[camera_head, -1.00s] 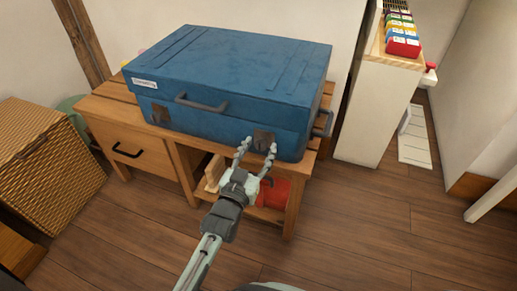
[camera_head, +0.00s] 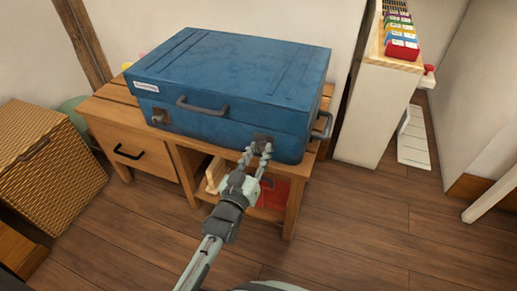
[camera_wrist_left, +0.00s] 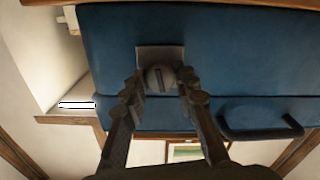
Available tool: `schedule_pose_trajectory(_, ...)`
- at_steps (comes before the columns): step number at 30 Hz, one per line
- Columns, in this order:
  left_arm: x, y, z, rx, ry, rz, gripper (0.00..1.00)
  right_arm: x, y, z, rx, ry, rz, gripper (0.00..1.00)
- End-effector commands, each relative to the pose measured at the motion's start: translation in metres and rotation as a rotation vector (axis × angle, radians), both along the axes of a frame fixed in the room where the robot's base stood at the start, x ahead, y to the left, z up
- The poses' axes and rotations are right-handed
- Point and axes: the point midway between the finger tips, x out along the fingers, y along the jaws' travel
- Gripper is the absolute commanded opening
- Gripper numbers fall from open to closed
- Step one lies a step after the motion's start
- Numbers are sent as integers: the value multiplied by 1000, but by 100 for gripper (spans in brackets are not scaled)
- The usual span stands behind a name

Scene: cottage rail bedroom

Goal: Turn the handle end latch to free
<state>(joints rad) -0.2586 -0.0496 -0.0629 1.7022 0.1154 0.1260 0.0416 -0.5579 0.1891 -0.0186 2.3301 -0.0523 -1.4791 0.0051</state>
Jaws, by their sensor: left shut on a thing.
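A closed blue suitcase (camera_head: 225,75) lies flat on a wooden desk (camera_head: 150,150). Its front has a grey carry handle (camera_head: 203,106), a left latch (camera_head: 159,117) and a right latch (camera_head: 263,138). My left gripper (camera_head: 257,148) is shut on the right latch. In the left wrist view, the latch's round slotted knob (camera_wrist_left: 160,78) sits between the fingers (camera_wrist_left: 160,92), with its slot close to upright in the picture. The fingertips partly cover the latch in the head view. The front handle shows in the wrist view too (camera_wrist_left: 258,134). My right gripper is not in view.
Another grey handle (camera_head: 325,124) is on the suitcase's right end. A wicker basket (camera_head: 45,160) stands at the left. A white cabinet (camera_head: 362,115) with coloured items (camera_head: 402,48) is at the right. A red item (camera_head: 273,193) is on the desk's lower shelf. The floor in front is clear.

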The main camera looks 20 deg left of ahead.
Motion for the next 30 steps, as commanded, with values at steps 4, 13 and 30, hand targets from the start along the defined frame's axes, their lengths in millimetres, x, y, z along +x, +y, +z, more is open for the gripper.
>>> schedule_pose_trajectory(4, 0, 0, 2, -135, 7, -1, 0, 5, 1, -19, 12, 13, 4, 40)
schedule_pose_trajectory(13, 0, 0, 2, -421, 15, 0, 0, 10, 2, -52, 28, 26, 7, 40)
schedule_pose_trajectory(30, 0, 0, -1, -959, 34, -1, 0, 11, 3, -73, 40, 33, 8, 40)
